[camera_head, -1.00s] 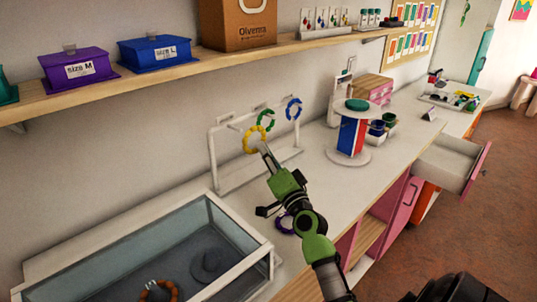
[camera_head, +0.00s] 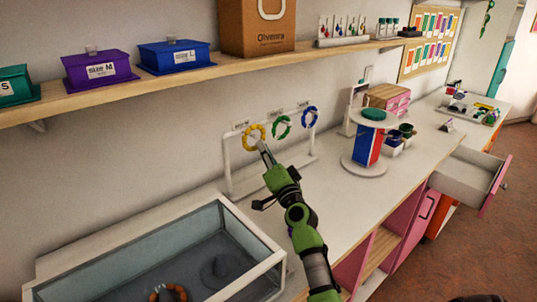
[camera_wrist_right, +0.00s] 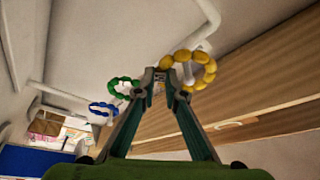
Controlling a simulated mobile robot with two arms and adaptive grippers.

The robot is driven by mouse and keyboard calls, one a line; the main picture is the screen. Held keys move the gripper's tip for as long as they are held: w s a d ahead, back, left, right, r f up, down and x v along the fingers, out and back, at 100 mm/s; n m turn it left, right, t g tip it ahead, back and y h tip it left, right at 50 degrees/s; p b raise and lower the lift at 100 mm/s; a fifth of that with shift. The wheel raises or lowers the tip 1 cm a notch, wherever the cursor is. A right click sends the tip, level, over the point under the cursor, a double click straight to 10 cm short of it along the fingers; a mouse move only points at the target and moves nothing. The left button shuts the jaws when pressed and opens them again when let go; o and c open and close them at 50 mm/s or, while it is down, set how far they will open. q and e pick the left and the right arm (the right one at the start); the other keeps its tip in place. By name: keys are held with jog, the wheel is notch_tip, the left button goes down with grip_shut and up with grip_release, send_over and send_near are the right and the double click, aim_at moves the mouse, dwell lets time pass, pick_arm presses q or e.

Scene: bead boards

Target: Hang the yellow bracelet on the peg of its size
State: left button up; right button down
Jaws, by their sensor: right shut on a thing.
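My right gripper (camera_head: 260,143) is shut on the yellow bracelet (camera_head: 254,134), a ring of round beads held upright at the left end of the white peg rack (camera_head: 228,165). The bracelet also shows in the right wrist view (camera_wrist_right: 208,70), at the fingertips. A white peg end (camera_wrist_right: 188,72) shows within its ring there; I cannot tell whether the bracelet is around the peg. A green bracelet (camera_head: 277,133) and a blue bracelet (camera_head: 305,122) hang to its right. Small labels above the pegs are too small to read. My left gripper is not in view.
A glass-walled tank (camera_head: 150,258) with an orange bracelet (camera_head: 157,297) inside stands at front left. A wooden shelf (camera_head: 120,96) with lidded boxes runs above the rack. A round stand (camera_head: 366,165) is at right, with an open drawer (camera_head: 466,174) beyond.

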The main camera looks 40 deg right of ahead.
jog(key=shift+w+a+b, duration=0.15)
jog(key=shift+w+b, duration=0.2)
jog(key=shift+w, duration=0.85)
jog(key=shift+w+f+b, duration=0.15)
jog(key=shift+f+b, duration=0.5)
jog(key=shift+f, duration=0.05)
jog(key=c, duration=2)
grip_release()
jog(key=v, duration=1.2)
